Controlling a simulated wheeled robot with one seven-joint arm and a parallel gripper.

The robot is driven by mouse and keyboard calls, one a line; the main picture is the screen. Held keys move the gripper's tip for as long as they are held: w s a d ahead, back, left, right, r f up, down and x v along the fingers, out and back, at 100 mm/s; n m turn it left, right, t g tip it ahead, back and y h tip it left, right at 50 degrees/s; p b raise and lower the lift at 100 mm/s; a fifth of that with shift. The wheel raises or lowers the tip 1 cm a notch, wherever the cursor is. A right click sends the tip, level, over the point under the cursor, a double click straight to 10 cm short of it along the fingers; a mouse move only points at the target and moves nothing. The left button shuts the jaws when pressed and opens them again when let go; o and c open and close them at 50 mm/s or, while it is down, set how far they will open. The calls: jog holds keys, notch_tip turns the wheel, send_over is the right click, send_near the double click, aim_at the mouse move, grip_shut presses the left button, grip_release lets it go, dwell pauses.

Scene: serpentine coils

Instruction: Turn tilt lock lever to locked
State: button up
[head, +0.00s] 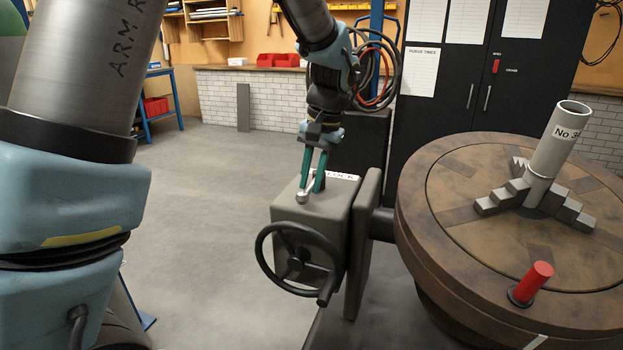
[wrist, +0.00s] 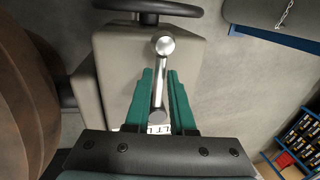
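The tilt lock lever is a short silver bar with a ball knob (head: 302,198) on top of a grey gearbox housing (head: 296,212). In the wrist view the lever (wrist: 164,47) runs from its round pivot, near the label, out to the ball towards the handwheel side. My gripper (head: 312,188) points down over the housing. Its green fingers (wrist: 164,74) stand on either side of the lever bar, apart, with narrow gaps showing.
A black handwheel (head: 300,258) with a crank handle is on the housing's front. A round brown table (head: 440,275) at right carries a stepped fixture with a grey tube (head: 556,140) and a red-handled pin (head: 532,283). The floor at left is clear.

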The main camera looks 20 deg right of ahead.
grip_shut()
dwell(1.0)
